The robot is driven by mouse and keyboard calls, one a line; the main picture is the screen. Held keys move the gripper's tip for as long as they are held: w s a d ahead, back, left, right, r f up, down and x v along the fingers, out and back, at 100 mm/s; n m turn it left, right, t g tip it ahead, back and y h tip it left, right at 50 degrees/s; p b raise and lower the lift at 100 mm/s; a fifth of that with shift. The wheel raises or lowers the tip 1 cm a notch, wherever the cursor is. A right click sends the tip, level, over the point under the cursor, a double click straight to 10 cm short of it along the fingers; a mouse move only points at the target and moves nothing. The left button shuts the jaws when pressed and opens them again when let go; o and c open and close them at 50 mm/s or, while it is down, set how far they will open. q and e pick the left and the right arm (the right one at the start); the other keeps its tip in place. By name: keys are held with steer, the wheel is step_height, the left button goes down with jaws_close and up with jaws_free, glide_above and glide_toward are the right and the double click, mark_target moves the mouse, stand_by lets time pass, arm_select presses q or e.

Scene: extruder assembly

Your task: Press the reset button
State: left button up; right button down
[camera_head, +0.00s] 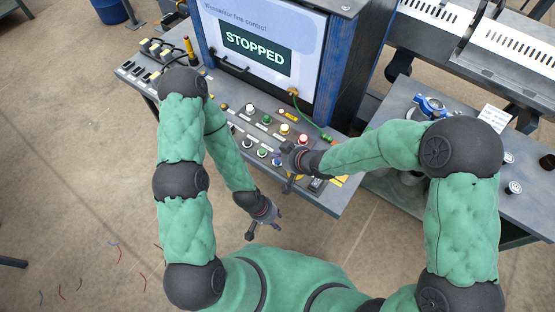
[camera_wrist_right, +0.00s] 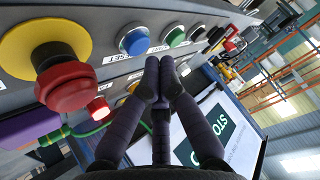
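The control panel (camera_head: 235,95) carries rows of round buttons. A blue button (camera_wrist_right: 133,40) has a white label under it that seems to read RESET; it also shows in the head view (camera_head: 276,162). My right gripper (camera_wrist_right: 160,68) has its fingertips together and empty, just in front of the panel near the blue and green buttons. In the head view my right gripper (camera_head: 287,156) is beside the blue button and covers part of the panel. I cannot tell whether it touches. My left gripper (camera_head: 264,226) is open and empty, off the panel's front edge.
A red mushroom button (camera_wrist_right: 66,86) on a yellow base stands close beside the blue button. A green button (camera_wrist_right: 173,38) is on the other side. The screen (camera_head: 258,50) reads STOPPED. A second bench (camera_head: 460,160) with parts stands at the right.

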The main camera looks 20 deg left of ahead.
steer(key=shift+f, duration=0.15)
steer(key=shift+f, duration=0.3)
steer(key=shift+f+b, duration=0.4)
steer(key=shift+b, duration=0.1)
stand_by(0.6)
steer(key=shift+r, duration=0.15)
stand_by(0.3)
steer(key=shift+r+p, duration=0.75)
steer(key=shift+p, duration=0.15)
step_height(320, 180, up, 5)
steer(key=p, duration=0.4)
steer(key=shift+p, duration=0.4)
